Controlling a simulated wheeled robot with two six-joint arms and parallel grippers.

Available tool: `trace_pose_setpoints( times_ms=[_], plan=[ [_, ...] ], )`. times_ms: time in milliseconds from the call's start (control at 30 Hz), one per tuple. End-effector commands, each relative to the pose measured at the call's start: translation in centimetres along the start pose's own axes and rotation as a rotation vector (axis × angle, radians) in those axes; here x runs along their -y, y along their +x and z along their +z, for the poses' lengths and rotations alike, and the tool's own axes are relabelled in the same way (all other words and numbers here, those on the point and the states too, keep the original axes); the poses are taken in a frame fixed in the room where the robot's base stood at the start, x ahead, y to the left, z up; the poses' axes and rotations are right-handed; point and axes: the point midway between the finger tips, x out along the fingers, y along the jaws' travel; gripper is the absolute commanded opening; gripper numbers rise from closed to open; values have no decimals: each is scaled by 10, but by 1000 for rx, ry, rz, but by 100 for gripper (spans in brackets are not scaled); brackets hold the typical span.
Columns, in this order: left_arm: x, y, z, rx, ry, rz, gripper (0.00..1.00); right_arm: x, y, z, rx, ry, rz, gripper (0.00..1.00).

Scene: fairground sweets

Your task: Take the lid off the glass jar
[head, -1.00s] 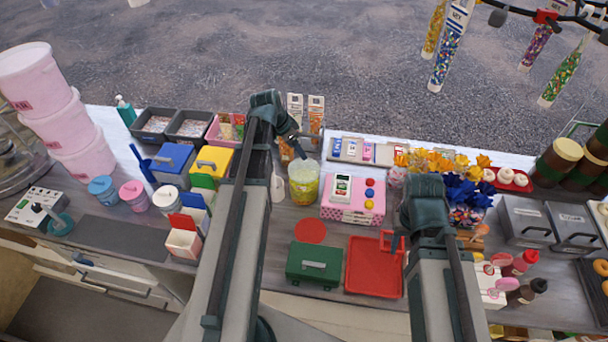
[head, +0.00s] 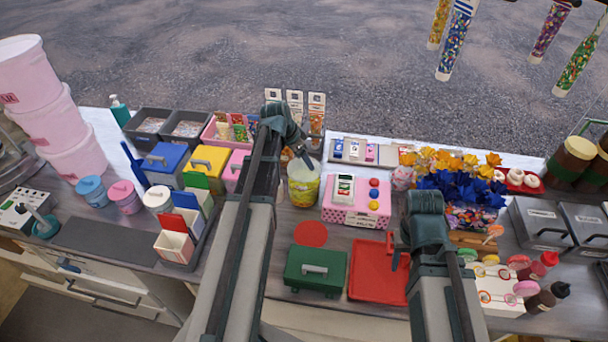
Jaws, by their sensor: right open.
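A yellow tub or jar (head: 304,188) with a pale top stands near the middle of the counter. I cannot tell whether it is glass or whether the pale top is a lid. My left gripper (head: 304,157) is just above its rim, small and partly hidden by its own wrist; its jaws are unclear. My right gripper (head: 397,255) is open and empty, over the right edge of the red tray (head: 372,282). A clear container of coloured sweets (head: 470,216) is right of my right wrist, partly covered by blue bows. No other clear jar with a lid can be made out.
A pink box (head: 345,216) stands right of the yellow tub. A green case (head: 314,272) sits beside the red tray. Small lidded tubs (head: 123,194) and coloured bins (head: 172,160) fill the left. Sauce bottles (head: 548,297) stand at right. Sweet tubes (head: 457,40) hang above.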

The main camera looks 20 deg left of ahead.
Motion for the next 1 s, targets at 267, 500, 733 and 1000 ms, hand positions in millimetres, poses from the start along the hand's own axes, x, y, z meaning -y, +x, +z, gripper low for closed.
trace_pose_setpoints(
  times_ms=[267,500,733,1000],
  plan=[
    [0,8,0,0,-1,0,71,1,7,0,0,1,0,50],
    [0,8,0,0,-1,-1,35,1,7,0,0,1,0,50],
    [0,8,0,1,0,0,0,1,7,0,0,1,0,50],
    [-1,8,1,3,0,1,0,1,8,0,0,1,0,50]
  ],
)
